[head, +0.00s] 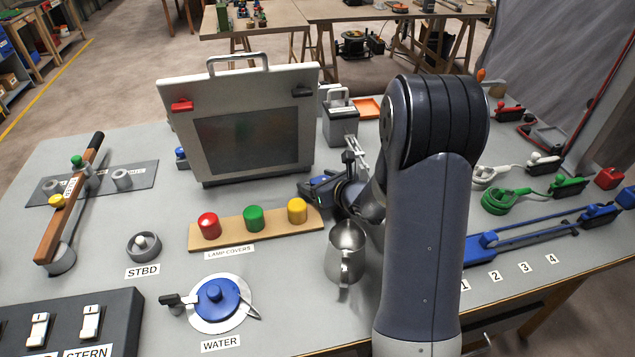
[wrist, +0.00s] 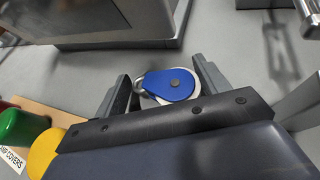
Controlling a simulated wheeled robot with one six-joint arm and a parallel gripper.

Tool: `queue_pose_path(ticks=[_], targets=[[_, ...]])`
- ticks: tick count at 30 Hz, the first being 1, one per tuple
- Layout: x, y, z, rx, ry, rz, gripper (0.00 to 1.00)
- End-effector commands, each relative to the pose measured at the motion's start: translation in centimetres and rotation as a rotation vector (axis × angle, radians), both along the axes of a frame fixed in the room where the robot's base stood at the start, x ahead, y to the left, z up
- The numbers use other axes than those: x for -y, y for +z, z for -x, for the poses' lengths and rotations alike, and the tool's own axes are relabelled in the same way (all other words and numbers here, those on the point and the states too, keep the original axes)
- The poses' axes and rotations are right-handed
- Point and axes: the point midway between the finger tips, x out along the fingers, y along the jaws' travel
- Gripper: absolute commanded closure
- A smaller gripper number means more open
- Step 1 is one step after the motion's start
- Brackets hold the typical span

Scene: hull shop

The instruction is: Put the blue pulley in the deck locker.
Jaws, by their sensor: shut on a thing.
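The blue pulley (wrist: 168,84), a blue cheek with a dark centre pin and a silver rim and eye, sits between the two fingers of my gripper (wrist: 161,72) in the wrist view. My gripper is shut on it. In the head view my gripper (head: 318,188) is low over the bench, behind the yellow lamp cover, partly hidden by my arm. A large grey case (head: 240,82) with a top handle, red latch and dark front panel stands left of it. A smaller dark grey box (head: 340,124) with a handle stands behind. No readable label shows which is the deck locker.
A wooden lamp-cover board (head: 255,236) and a steel jug (head: 345,252) stand close in front of my gripper. A blue water cap (head: 217,296) is nearer the front. Green coiled cable (head: 505,201) and blue rails (head: 525,239) lie right.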

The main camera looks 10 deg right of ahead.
Motion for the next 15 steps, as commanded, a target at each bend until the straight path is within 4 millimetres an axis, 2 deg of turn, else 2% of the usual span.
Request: queue_pose_path(ticks=[15], targets=[[-0.15, -0.78, -0.29, 0.003, 0.0, 0.0, 0.53]])
